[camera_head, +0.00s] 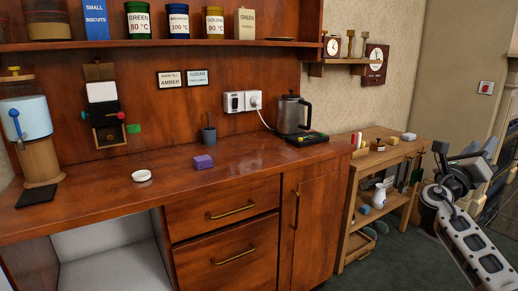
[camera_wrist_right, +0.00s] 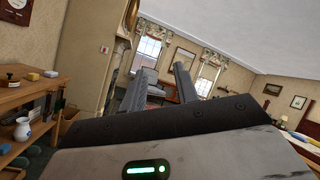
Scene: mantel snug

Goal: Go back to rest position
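My right gripper (camera_head: 466,158) is at the right of the head view, raised beside the low wooden shelf unit and clear of it. Its arm comes up from the lower right corner. In the right wrist view its two grey fingers (camera_wrist_right: 164,72) stand apart with nothing between them, and the room shows through the gap. My left gripper is not in view.
A wooden counter (camera_head: 240,162) carries a kettle (camera_head: 292,115), a purple block (camera_head: 203,162), a white dish (camera_head: 141,176) and a blue-topped dispenser (camera_head: 26,118). The shelf unit (camera_head: 352,215) holds a white jug (camera_head: 380,195). Green carpet (camera_head: 400,258) lies open in front.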

